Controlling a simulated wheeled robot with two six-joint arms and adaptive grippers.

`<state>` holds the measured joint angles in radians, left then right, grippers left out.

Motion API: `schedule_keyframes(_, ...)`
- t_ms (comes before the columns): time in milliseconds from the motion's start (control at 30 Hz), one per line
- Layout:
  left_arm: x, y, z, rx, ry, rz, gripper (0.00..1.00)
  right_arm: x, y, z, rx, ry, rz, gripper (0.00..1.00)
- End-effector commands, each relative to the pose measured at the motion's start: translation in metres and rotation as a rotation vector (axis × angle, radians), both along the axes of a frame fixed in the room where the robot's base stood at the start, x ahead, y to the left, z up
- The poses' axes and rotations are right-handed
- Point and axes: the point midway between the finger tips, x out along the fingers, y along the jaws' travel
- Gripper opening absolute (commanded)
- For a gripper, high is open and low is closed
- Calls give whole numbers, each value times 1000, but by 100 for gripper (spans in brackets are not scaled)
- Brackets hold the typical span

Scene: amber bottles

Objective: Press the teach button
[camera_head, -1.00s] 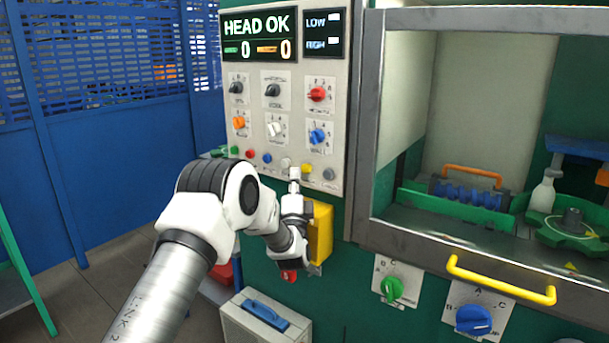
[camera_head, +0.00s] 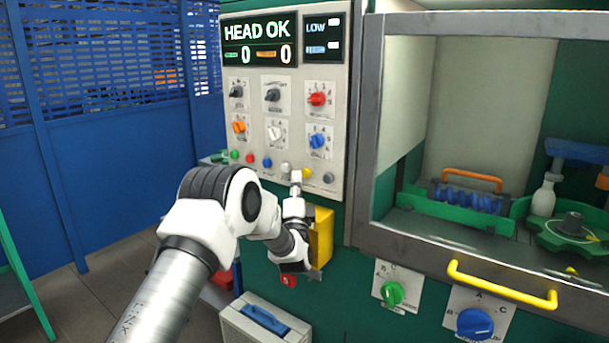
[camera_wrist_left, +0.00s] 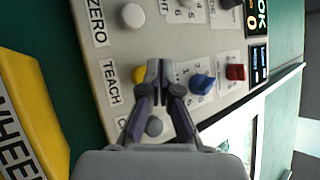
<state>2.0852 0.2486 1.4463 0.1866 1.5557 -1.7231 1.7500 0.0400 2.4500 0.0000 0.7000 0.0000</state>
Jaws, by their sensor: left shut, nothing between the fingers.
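The teach button is the yellow round button (camera_head: 307,173) in the bottom row of the panel. In the left wrist view the yellow button (camera_wrist_left: 138,74) sits beside the printed TEACH label (camera_wrist_left: 112,82), partly hidden by a fingertip. My left gripper (camera_head: 296,176) is shut and empty, pointing up at the button row, just left of the yellow button in the head view. My right gripper is not in view.
The white button (camera_head: 286,168) and grey button (camera_head: 329,178) flank the yellow one. Rotary knobs, such as the blue knob (camera_head: 317,141), are above. A yellow box (camera_head: 321,238) juts out below the panel. The display (camera_head: 258,40) reads HEAD OK.

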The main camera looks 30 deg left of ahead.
Motion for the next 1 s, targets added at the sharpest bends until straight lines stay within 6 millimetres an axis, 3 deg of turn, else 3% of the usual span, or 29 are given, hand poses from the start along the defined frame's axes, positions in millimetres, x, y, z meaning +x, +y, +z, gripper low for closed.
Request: schedule_keyframes(1000,8,-1,0,0,0,0,0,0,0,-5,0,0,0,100)
